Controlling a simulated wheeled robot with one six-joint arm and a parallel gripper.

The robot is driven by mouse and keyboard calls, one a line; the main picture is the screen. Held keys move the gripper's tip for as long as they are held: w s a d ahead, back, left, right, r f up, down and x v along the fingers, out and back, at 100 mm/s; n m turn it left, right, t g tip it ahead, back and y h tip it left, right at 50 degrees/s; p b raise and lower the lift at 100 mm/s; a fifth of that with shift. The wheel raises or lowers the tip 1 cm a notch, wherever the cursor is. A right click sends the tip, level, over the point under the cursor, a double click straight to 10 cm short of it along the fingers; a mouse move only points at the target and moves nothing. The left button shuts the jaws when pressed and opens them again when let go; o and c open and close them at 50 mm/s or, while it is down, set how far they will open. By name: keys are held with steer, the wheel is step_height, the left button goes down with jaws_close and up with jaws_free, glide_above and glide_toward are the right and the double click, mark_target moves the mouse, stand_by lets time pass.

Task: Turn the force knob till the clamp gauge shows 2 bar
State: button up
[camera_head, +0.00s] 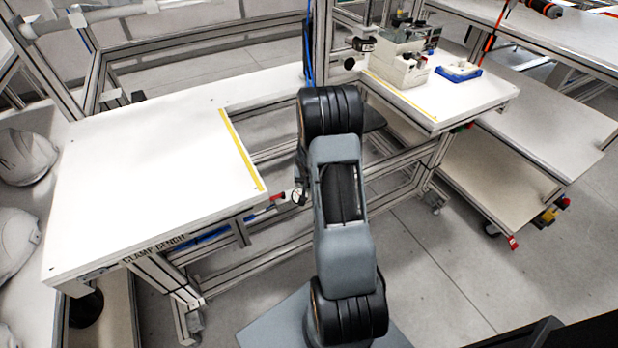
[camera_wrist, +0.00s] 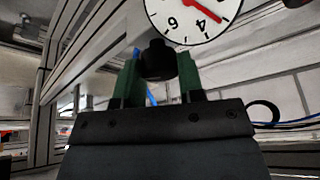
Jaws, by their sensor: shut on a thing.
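The clamp gauge (camera_wrist: 185,28) is a white round dial at the top of the wrist view, partly cut off. Its figures stand upside down, with 4 and 6 legible. Its red needle points down and right, to the right of the 4; I cannot read the exact value. Just below the dial, the black force knob (camera_wrist: 157,62) sits between the green fingers of my gripper (camera_wrist: 160,78), which is shut on it. In the head view the small gauge (camera_head: 298,197) shows at the right end of the clamp bench (camera_head: 150,160); my arm hides the gripper and knob.
White helmet shells (camera_head: 22,155) lie at the far left. Across a gap, a second bench (camera_head: 460,100) carries a beige device (camera_head: 398,68) and a blue tray (camera_head: 458,72). Aluminium frames surround the arm. The clamp bench top is clear, with a yellow strip (camera_head: 240,150).

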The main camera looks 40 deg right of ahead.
steer(key=o, duration=0.9)
steer(key=shift+r, duration=0.1)
steer(key=p+v, duration=0.4)
steer(key=v, duration=0.9)
steer(key=shift+s+r, duration=0.15)
steer(key=shift+r, duration=0.15)
